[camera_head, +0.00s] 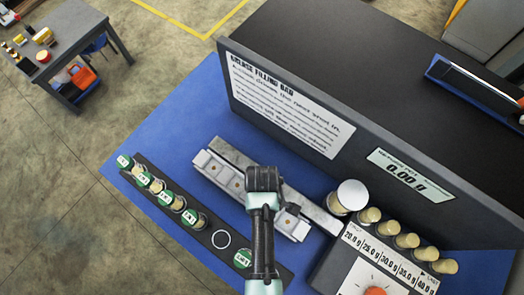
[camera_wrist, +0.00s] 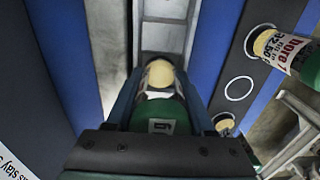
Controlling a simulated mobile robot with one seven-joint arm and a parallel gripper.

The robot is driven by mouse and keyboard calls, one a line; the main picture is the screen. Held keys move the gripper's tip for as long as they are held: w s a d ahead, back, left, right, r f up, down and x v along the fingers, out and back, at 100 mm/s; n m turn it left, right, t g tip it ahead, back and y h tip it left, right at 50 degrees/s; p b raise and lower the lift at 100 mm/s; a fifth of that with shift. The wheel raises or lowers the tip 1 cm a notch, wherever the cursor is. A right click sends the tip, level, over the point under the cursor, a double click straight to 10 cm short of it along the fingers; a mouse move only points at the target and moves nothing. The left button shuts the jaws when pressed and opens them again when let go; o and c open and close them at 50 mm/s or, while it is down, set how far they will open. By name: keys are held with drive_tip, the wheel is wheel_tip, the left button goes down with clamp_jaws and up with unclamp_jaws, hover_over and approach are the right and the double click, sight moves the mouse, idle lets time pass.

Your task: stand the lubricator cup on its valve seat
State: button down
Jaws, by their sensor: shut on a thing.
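My gripper (camera_wrist: 160,78) is shut on a green lubricator cup (camera_wrist: 152,112) with a cream top and a white label, seen between the fingers in the wrist view. In the head view my gripper (camera_head: 264,180) is over a long pale grey fixture (camera_head: 230,160) with light blocks along its front side. The held cup is hidden there beneath my wrist. The fixture also shows as a grey channel in the wrist view (camera_wrist: 165,38), beyond the cup. I cannot make out which part of it is the valve seat, or whether the cup touches it.
A black strip (camera_head: 205,222) holds several green-labelled cups (camera_head: 193,217) and a bare white ring (camera_head: 221,239). To the right are a white-topped cylinder (camera_head: 351,195), several cream-topped cylinders (camera_head: 406,240) and a dial box (camera_head: 340,265). A dark panel (camera_head: 290,115) stands behind. Blue bench (camera_head: 185,125) is clear at left.

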drive_tip(key=shift+s+f, duration=0.1)
drive_tip(key=shift+f, duration=0.25)
